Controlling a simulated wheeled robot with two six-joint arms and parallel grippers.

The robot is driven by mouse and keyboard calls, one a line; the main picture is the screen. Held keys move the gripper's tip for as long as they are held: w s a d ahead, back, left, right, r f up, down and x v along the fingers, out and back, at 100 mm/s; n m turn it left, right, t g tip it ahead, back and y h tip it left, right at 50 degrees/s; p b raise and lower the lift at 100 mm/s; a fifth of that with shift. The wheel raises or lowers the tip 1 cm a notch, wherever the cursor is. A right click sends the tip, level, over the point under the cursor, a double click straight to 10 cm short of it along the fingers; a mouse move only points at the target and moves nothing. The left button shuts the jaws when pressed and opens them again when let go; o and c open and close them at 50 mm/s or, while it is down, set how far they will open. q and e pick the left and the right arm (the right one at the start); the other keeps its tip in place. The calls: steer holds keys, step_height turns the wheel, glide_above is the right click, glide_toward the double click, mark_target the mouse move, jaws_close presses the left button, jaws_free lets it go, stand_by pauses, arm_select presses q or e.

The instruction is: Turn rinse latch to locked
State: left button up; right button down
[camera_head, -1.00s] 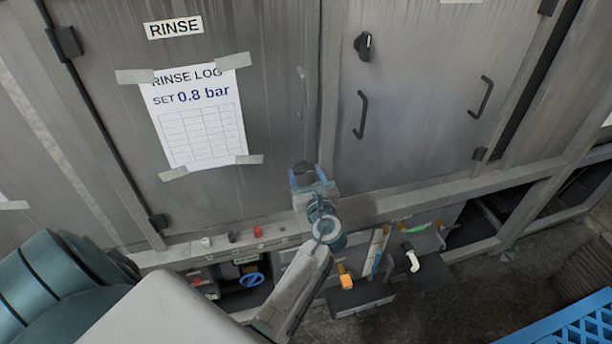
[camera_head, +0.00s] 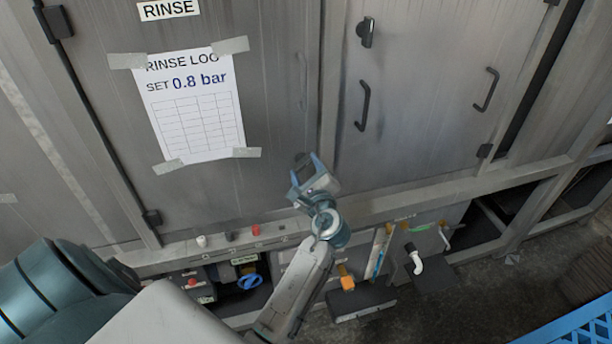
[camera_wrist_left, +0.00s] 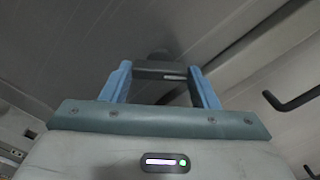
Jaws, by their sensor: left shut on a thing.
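The rinse latch (camera_head: 302,158) is a small dark latch low on the right side of the grey RINSE door (camera_head: 270,110). It also shows in the left wrist view as a dark bar (camera_wrist_left: 160,71) between the blue fingers. My left gripper (camera_head: 307,168) is shut on it, with one finger on each side; its fingers also show in the left wrist view (camera_wrist_left: 160,85). The gripper is tilted in the head view. It partly hides the latch, and I cannot tell the latch's exact angle. My right gripper is not in view.
The right-hand door carries a dark knob (camera_head: 366,32) and black handles (camera_head: 363,106). A ledge with small buttons (camera_head: 229,236) runs below the doors. Below it are a blue valve wheel (camera_head: 250,281), an orange block (camera_head: 347,283) and a white elbow pipe (camera_head: 414,260). A blue crate (camera_head: 575,325) stands at lower right.

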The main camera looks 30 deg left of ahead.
arm_select(q)
steer(key=n+b, duration=0.2)
steer(key=n, duration=0.1)
steer(key=shift+f, duration=0.15)
steer(key=n+b, duration=0.2)
steer(key=n, duration=0.1)
steer(key=shift+b, duration=0.4)
steer(key=shift+n+b, duration=0.75)
steer(key=shift+n, duration=0.45)
steer(key=shift+r+n+b, duration=0.2)
steer(key=shift+n+b, duration=0.1)
steer(key=shift+n, duration=0.2)
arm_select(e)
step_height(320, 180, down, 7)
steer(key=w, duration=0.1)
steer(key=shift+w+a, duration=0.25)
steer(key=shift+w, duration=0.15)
arm_select(q)
steer(key=shift+r+n, duration=0.1)
steer(key=shift+n, duration=0.2)
steer(key=shift+w, duration=0.1)
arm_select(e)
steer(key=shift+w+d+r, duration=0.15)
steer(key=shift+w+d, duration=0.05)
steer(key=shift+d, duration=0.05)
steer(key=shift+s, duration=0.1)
